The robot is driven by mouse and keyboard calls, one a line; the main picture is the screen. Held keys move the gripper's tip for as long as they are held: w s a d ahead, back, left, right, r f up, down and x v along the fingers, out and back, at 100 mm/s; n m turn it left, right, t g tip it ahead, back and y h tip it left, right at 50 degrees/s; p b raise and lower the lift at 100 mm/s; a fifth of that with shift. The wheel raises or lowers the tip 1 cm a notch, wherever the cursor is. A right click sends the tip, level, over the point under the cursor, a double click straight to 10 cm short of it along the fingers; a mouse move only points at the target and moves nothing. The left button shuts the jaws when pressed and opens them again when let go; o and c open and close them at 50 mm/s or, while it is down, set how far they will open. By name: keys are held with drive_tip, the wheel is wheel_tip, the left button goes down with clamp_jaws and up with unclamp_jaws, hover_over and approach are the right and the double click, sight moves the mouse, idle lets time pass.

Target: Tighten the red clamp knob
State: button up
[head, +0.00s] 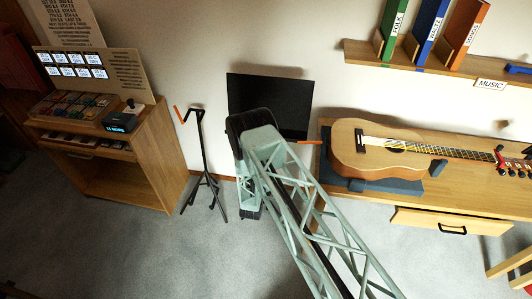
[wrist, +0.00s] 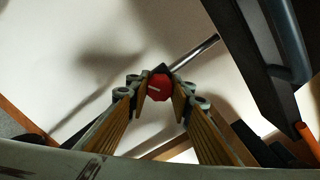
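The red clamp knob (wrist: 159,88) shows in the middle of the wrist view, with a pale line on its face. A metal rod (wrist: 195,54) runs from behind it up to the right. My gripper (wrist: 160,92) has one wood-coloured finger pad on each side of the knob, with the fingertips right beside it. I cannot tell whether the pads press on the knob or leave thin gaps. In the head view my arm hides the gripper and the knob.
A dark panel (head: 271,98) stands behind my arm; a thin black stand (head: 204,158) with an orange tip is to its left. A guitar (head: 378,150) lies on the desk at right. A wooden cabinet (head: 150,165) is at left.

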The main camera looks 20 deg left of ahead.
drive_tip(key=shift+c, duration=1.2)
drive_tip(key=shift+m+b, duration=0.45)
drive_tip(key=shift+m, duration=0.15)
drive_tip(key=m+b, duration=0.2)
drive_tip(key=m, duration=0.1)
drive_tip(key=shift+f+m+b, duration=0.1)
drive_tip(key=shift+m+b, duration=0.2)
drive_tip(key=shift+m, duration=0.1)
drive_tip(key=m+b, duration=0.3)
drive_tip(key=m, duration=0.3)
drive_tip(key=shift+m+b, duration=0.3)
drive_tip(key=m+b, duration=0.3)
drive_tip(key=m, duration=0.3)
drive_tip(key=shift+d+m, duration=0.1)
drive_tip(key=shift+m, duration=0.3)
drive_tip(key=m+b, duration=0.2)
drive_tip(key=m, duration=0.3)
drive_tip(key=shift+m, duration=0.4)
